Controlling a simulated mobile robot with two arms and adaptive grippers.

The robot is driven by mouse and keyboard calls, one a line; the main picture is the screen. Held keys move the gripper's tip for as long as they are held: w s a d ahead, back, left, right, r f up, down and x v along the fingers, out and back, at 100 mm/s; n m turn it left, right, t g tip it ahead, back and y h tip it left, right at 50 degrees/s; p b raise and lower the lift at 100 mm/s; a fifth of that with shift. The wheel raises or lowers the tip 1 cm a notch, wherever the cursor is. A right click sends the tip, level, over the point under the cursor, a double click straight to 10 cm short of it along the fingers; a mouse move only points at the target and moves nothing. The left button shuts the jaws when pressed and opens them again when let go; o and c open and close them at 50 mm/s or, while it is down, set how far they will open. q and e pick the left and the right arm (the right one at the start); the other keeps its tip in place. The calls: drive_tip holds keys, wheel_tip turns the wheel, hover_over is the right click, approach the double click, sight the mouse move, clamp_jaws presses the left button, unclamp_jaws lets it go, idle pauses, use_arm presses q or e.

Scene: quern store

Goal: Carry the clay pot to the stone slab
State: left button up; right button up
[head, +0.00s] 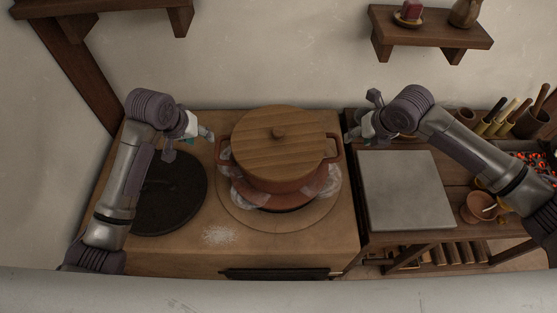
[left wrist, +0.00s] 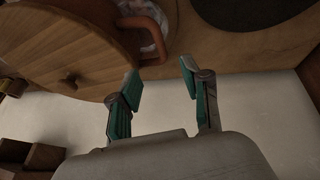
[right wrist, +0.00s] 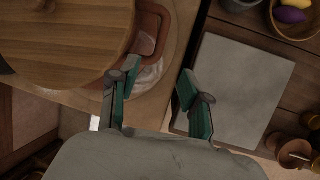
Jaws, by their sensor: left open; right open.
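The clay pot (head: 270,182) stands on a round board on the left counter, with a wooden lid (head: 278,142) on it and a loop handle on each side. The stone slab (head: 405,190) is a bare grey square on the lower table to the right. My left gripper (head: 208,138) is open just left of the pot's left handle (left wrist: 148,40), apart from it. My right gripper (head: 352,134) is open just right of the right handle (head: 333,147); in the right wrist view the handle (right wrist: 155,28) lies ahead of the fingers. Both grippers look empty.
A dark round plate (head: 170,192) lies left of the pot. White powder (head: 220,235) is spilled in front. A wall shelf (head: 430,28) hangs above.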

sight(217, 149)
use_arm(q)
drive_tip(key=x, duration=1.3)
drive_tip(key=shift+d+f, duration=0.1)
drive_tip(key=shift+f, duration=0.2)
use_arm(e)
drive_tip(key=x, duration=1.3)
drive_tip(key=shift+f, duration=0.35)
use_arm(q)
clamp_jaws()
use_arm(e)
clamp_jaws()
drive_tip(key=shift+a, duration=0.1)
